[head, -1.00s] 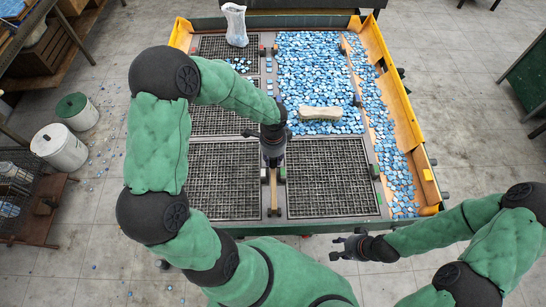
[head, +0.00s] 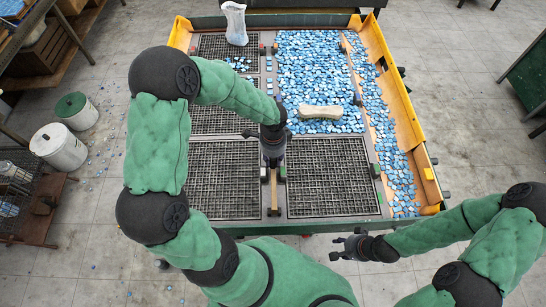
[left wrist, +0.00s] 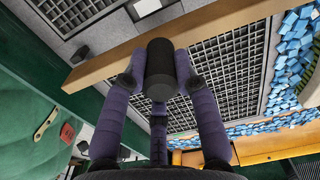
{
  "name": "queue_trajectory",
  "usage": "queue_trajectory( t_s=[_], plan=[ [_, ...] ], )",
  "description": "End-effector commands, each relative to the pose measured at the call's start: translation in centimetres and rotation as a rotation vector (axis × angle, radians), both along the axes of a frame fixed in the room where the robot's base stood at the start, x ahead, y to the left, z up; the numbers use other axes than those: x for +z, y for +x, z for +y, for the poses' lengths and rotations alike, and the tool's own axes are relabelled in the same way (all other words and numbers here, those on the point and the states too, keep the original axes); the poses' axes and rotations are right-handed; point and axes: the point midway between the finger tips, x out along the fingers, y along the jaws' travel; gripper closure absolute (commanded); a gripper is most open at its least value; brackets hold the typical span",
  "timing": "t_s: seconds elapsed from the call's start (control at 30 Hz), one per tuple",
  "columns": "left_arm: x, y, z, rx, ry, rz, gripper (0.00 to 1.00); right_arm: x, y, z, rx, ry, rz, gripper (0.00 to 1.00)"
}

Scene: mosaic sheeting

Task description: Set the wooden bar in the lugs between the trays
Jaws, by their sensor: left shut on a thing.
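The wooden bar (head: 274,191) is over the strip between the front left tray (head: 223,180) and the front right tray (head: 330,178), roughly in line with the strip. My left gripper (head: 273,160) is shut on it from above.
Blue mosaic pieces (head: 318,75) cover the back right trays and fill the yellow side chute (head: 397,165). A pale bone-shaped block (head: 320,112) lies on them. A clear bag (head: 235,25) stands at the back. The front trays are bare. Bins (head: 60,147) stand on the floor at left.

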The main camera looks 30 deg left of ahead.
Motion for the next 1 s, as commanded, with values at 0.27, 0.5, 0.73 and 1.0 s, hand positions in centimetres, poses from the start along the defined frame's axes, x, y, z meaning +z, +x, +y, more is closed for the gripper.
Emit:
queue_trajectory(
  t_s=[0.27, 0.5, 0.73, 1.0],
  plan=[
    [-0.5, 0.0, 0.0, 0.0, 0.001, -0.001, 1.0, -0.5, 0.0, 0.0, 0.0, 0.0, 0.0, 0.6],
    [-0.9, 0.0, 0.0, 0.0, 0.001, -0.001, 1.0, -0.8, 0.0, 0.0, 0.0, 0.0, 0.0, 0.6],
    [-1.3, 0.0, 0.0, 0.0, 0.001, -0.001, 1.0, -1.1, 0.0, 0.0, 0.0, 0.0, 0.0, 0.6],
    [-1.8, 0.0, 0.0, 0.0, 0.0, -0.001, 1.0, -1.5, 0.0, 0.0, 0.0, 0.0, 0.0, 0.6]
  ],
)
